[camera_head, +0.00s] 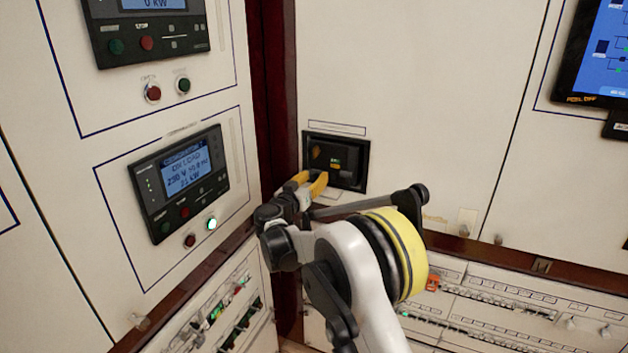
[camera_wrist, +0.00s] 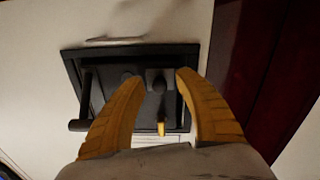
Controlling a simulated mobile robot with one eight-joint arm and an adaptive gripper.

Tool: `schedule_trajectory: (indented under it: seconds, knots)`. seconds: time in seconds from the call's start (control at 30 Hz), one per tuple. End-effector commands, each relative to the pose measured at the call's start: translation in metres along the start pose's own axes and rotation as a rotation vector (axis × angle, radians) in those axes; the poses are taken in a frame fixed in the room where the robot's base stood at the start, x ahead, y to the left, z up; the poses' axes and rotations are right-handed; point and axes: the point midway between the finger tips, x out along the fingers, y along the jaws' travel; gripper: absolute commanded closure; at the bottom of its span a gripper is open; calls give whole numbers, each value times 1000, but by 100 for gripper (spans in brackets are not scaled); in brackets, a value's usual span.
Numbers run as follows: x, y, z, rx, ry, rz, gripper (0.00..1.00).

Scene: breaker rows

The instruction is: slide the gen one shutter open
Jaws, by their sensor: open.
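A black-framed recess (camera_head: 336,160) is set in the cream panel beside the dark red post; small yellow and green marks show in it. I take this for the shutter unit, but its label is too small to read. In the wrist view the black housing (camera_wrist: 150,60) has a bar-like handle (camera_wrist: 84,103) at left and a dark knob with a yellow-tipped lever (camera_wrist: 160,105) near the middle. My gripper (camera_head: 308,183) is open in front of the recess's lower left. Its yellow fingers (camera_wrist: 160,62) stand either side of the knob and lever, holding nothing. Contact cannot be told.
The dark red post (camera_head: 275,90) rises close left of my gripper. A controller with a lit screen (camera_head: 180,180) and lamps is on the left cabinet. Breaker rows (camera_head: 490,305) run along the lower right.

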Motion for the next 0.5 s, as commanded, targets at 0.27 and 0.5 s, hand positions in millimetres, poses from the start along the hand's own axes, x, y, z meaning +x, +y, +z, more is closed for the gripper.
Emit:
schedule_trajectory:
  seconds: [0.27,0.5]
  knots:
    - [0,0,0,0,0,0,93]
    - [0,0,0,0,0,0,100]
